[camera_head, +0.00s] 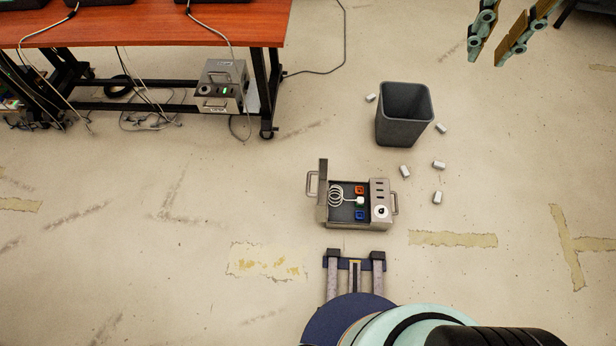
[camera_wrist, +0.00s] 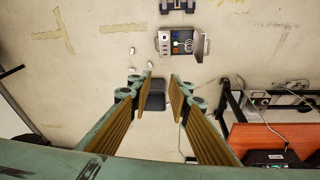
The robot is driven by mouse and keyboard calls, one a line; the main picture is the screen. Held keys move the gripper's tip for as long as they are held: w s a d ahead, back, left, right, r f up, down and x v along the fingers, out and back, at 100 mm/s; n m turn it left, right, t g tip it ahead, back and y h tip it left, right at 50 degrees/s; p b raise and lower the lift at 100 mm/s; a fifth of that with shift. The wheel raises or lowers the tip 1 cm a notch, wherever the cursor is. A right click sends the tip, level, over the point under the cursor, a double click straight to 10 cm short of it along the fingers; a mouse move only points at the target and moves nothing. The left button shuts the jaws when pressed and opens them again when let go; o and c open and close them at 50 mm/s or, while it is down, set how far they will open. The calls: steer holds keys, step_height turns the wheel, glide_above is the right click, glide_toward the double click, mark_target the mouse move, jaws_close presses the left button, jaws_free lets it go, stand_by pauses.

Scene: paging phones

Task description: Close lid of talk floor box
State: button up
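The grey metal floor box (camera_head: 347,222) sits on the floor right of the middle in the head view. Its lid (camera_head: 323,191) stands open, about upright, at the box's left side, with a handle on its outer side. Inside are a coiled white cord (camera_head: 341,195), an orange socket (camera_head: 360,190) and a blue socket (camera_head: 360,215). The box also shows at the top of the wrist view (camera_wrist: 164,43), its lid on the right there. My gripper (camera_head: 489,59) is at the top right of the head view, well away from the box. Its fingers are apart and empty in the wrist view (camera_wrist: 161,78).
A dark bin (camera_head: 404,130) stands behind the box, with several small white cylinders (camera_head: 438,165) around it. A red-brown table (camera_head: 150,25) with cables and another metal box (camera_head: 222,86) is at the upper left. The floor left of the floor box is clear.

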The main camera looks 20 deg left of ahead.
steer(key=w+a+f+g+h+b, duration=0.1)
steer(key=w+a+f, duration=0.7)
steer(key=w+f, duration=0.35)
steer(key=w+a+f+b, duration=0.1)
steer(key=w+a+f, duration=0.7)
steer(key=w+f, duration=0.3)
steer(key=n+g+h+b, duration=0.1)
steer(key=n+b, duration=0.1)
glide_above(308, 182)
steer(key=a, duration=0.4)
steer(key=s+a+f+x, duration=0.1)
steer(key=a+x, duration=0.3)
steer(key=x, duration=1.5)
steer(key=s+a+f+x, duration=0.15)
steer(key=a+x, duration=0.35)
steer(key=x, duration=1.4)
steer(key=s+a+f+x, duration=0.1)
steer(key=a+x, duration=0.3)
steer(key=x, duration=1.5)
steer(key=shift+s+d, duration=0.35)
steer(key=shift+s, duration=0.2)
steer(key=shift+f, duration=0.15)
steer(key=shift+b+x, duration=1.2)
steer(key=shift+x, duration=5.6)
steer(key=shift+s, duration=0.2)
